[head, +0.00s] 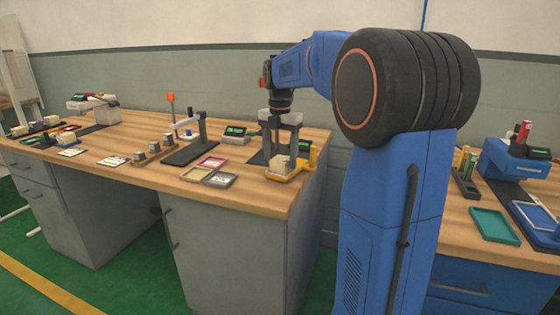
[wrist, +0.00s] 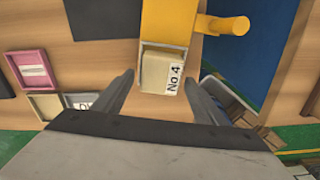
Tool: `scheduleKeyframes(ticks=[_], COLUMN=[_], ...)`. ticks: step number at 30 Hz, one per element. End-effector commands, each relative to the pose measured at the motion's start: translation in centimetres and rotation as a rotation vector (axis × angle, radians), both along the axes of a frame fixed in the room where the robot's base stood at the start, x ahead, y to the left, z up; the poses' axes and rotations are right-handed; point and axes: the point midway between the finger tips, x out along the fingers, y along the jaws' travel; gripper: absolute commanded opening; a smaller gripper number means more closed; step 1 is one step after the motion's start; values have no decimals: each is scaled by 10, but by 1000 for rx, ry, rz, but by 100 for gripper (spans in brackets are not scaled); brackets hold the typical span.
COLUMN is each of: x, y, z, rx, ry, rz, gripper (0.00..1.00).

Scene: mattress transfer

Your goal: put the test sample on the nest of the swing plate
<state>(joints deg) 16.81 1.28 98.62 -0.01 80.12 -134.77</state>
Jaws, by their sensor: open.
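The test sample (wrist: 158,74), a beige block with a white label reading "No 4", sits in a small grey-rimmed nest at the near end of the yellow swing plate (wrist: 168,22) in the wrist view. In the head view the sample (head: 279,163) shows low on the yellow plate (head: 290,177), at the bench's right end. My gripper (wrist: 160,76) is open, with one finger on each side of the sample and visible gaps between. In the head view my gripper (head: 281,148) points down over the sample. Whether the sample is fully seated is hard to tell.
A yellow peg (wrist: 236,25) sticks out beside the plate. A pink tray (head: 212,162) and a grey tray (head: 220,180) lie to the left. A black stand (head: 188,145) rises behind them. The bench's front edge is close to the plate.

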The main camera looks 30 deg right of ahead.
Motion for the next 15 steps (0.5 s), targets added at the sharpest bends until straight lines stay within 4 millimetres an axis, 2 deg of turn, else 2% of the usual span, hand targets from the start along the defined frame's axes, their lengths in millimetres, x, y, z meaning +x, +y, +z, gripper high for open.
scheduleKeyframes(ticks=[9,15], x=[1,1], y=[0,0], z=[61,91], rx=[-1,0], ry=[-4,-1], rz=[0,0], gripper=[65,65])
